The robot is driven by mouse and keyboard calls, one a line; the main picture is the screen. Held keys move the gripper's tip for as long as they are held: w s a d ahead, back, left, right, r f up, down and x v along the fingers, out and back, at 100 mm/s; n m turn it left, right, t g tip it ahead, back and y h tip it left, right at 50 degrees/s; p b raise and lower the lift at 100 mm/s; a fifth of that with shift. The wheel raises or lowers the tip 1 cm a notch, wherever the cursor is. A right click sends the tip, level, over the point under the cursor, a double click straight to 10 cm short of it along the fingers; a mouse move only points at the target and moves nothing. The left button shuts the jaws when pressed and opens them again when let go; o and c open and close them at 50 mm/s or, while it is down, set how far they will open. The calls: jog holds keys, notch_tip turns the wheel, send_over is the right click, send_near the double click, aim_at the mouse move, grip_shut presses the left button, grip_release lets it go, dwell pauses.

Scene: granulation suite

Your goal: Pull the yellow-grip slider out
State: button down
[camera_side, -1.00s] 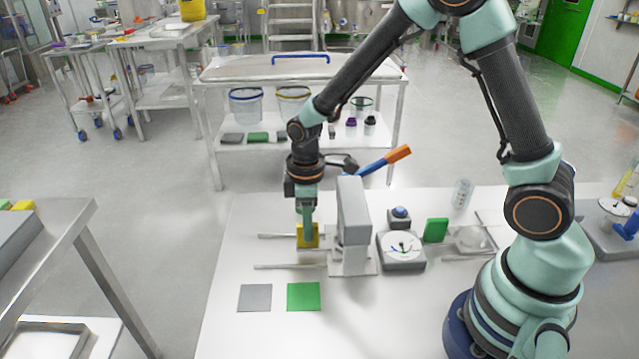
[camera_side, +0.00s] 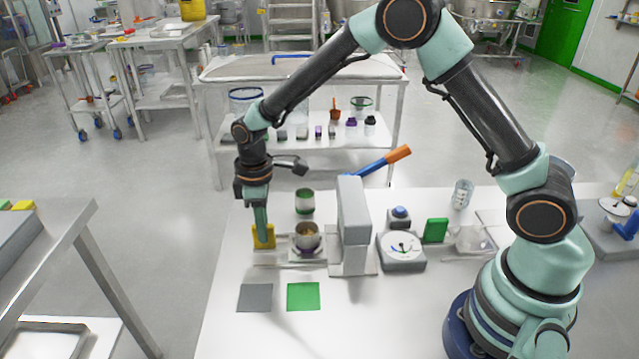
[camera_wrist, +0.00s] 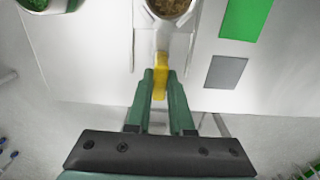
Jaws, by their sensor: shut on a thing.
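The yellow grip (camera_side: 263,237) of the slider is at the left end of the rails, near the table's left edge. My gripper (camera_side: 262,226) is shut on it from above. In the wrist view the yellow grip (camera_wrist: 160,76) shows between the two green fingers (camera_wrist: 160,90). The slider plate (camera_side: 306,255) lies left of the grey press-like stand (camera_side: 354,220). A metal cup (camera_side: 307,237) with brown contents sits on the plate, and its rim shows in the wrist view (camera_wrist: 169,8).
A green-banded container (camera_side: 304,201) stands behind the cup. A grey square (camera_side: 255,298) and a green square (camera_side: 303,296) lie on the table in front. A round dial (camera_side: 403,247) and an orange-ended blue lever (camera_side: 385,160) are to the right.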

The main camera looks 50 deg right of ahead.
jog(key=shift+w+a+r, duration=0.1)
jog(key=shift+w+a, duration=1.2)
jog(key=c, duration=0.8)
grip_release()
notch_tip(320, 180, up, 12)
jog(key=shift+s, duration=0.1)
